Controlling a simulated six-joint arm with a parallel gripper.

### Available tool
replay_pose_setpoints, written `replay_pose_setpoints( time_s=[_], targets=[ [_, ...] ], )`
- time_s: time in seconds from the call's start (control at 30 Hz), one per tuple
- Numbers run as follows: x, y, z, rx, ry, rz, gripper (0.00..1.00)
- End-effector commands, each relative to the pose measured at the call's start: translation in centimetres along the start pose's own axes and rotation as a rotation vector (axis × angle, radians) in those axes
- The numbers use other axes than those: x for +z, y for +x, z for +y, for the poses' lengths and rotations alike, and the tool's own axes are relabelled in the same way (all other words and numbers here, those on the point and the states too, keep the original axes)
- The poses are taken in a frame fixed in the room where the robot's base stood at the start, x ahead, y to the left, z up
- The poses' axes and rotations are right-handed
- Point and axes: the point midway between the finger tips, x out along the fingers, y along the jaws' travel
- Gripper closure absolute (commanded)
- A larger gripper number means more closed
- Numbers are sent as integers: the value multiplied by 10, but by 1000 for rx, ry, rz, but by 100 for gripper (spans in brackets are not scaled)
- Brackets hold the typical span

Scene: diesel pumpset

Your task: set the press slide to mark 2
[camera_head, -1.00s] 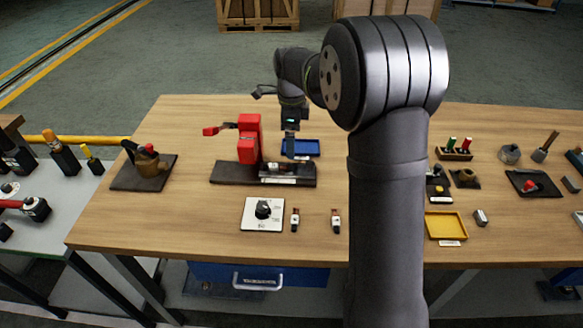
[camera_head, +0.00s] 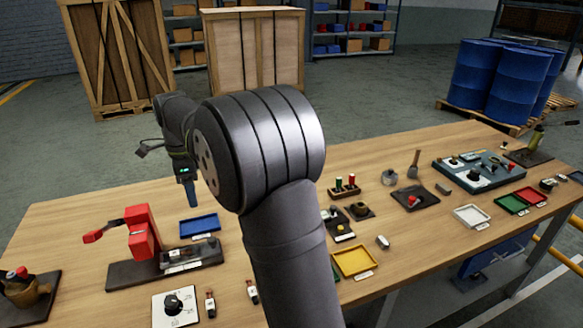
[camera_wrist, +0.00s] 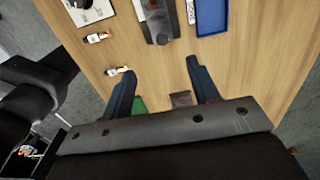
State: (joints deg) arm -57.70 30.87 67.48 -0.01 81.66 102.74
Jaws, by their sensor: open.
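The red press (camera_head: 141,230) stands on a dark base (camera_head: 125,278) at the left of the table, with a red lever out to the left. Its slide (camera_head: 190,254) is a grey-and-dark block with a pale label, to the right of the red column. The label and marks are too small to read. My gripper (camera_head: 188,200) hangs in the air beyond the slide, near the blue tray in the picture. In the wrist view my gripper (camera_wrist: 160,72) is open, with nothing between its fingers. The dark press assembly (camera_wrist: 158,22) shows ahead of them.
A blue tray (camera_head: 199,225) lies behind the slide. A dial plate (camera_head: 174,305) and two small labelled pieces (camera_head: 210,304) (camera_head: 252,291) lie in front. A yellow tray (camera_head: 355,261) and several small fixtures lie to the right. My arm hides part of the table.

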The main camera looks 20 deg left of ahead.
Motion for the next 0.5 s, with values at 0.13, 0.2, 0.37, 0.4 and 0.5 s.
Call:
replay_pose_setpoints(
  time_s=[0.13, 0.2, 0.37, 0.4, 0.5],
  targets=[
    [-25, -3, 1, 1, 1, 0, 53],
    [-24, 4, 1, 2, -1, 0, 53],
    [-24, 32, 2, 5, -1, 1, 53],
    [-24, 41, 2, 4, -1, 1, 53],
    [-24, 64, 2, 5, -1, 1, 53]
  ],
)
